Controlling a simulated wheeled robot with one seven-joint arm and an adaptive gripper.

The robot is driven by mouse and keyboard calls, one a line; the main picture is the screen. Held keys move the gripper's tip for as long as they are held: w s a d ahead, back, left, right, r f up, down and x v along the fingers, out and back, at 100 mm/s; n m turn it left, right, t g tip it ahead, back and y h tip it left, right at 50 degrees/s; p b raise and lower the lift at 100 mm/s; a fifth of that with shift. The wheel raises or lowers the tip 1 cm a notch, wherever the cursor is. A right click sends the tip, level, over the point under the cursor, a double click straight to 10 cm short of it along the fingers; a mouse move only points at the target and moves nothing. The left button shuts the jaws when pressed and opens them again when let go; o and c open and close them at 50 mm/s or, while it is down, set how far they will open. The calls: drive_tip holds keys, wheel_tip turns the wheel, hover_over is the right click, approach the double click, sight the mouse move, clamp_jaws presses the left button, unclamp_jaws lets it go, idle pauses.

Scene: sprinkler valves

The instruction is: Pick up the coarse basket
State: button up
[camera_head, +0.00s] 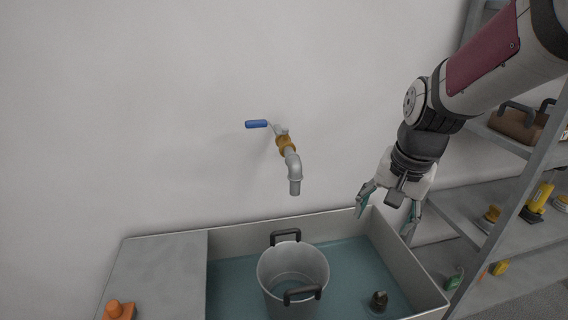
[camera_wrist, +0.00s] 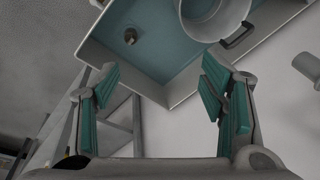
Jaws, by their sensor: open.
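No thing here is plainly marked as the coarse basket. A brown container (camera_head: 516,124) with dark handles sits on a shelf at the right edge and is partly cut off. A grey round bucket (camera_head: 293,262) with two black handles stands upright in the sink; its rim and one handle show at the top of the wrist view (camera_wrist: 214,30). My gripper (camera_head: 387,216) is open and empty, pointing down above the sink's right back edge, right of the bucket. Its teal-padded fingers (camera_wrist: 160,92) are spread wide in the wrist view, apart from the bucket.
The sink (camera_head: 235,230) has raised walls and a small dark fitting (camera_head: 379,300) on its floor. A tap (camera_head: 288,160) with a blue lever projects from the wall above the bucket. Grey shelves (camera_head: 470,205) with yellow parts stand close on the right. An orange part (camera_head: 118,311) lies front left.

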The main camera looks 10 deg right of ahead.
drive_tip(key=w+d+f+m+b, duration=0.1)
drive_tip(key=w+d+f+b, duration=0.1)
drive_tip(key=f, duration=0.3)
drive_tip(key=w+d+f+m+b, duration=0.1)
drive_tip(key=w+d+f+m, duration=0.15)
drive_tip(key=f, duration=0.35)
drive_tip(key=m+g+b, duration=0.2)
drive_tip(key=m+b, duration=0.3)
drive_tip(key=b, duration=0.3)
hover_over(380, 300)
drive_tip(key=f, duration=1.5)
drive_tip(key=w+f, duration=0.1)
drive_tip(key=f, duration=0.6)
drive_tip(key=shift+d+f, duration=0.25)
drive_tip(key=shift+d, duration=0.05)
wheel_tip(380, 300, down, 8)
drive_tip(key=shift+r+b, duration=0.1)
drive_tip(key=shift+b, duration=0.8)
drive_tip(key=shift+s+f+b, duration=0.1)
drive_tip(key=shift+f+b, duration=1.05)
drive_tip(key=shift+f, duration=1.7)
drive_tip(key=c, duration=1.3)
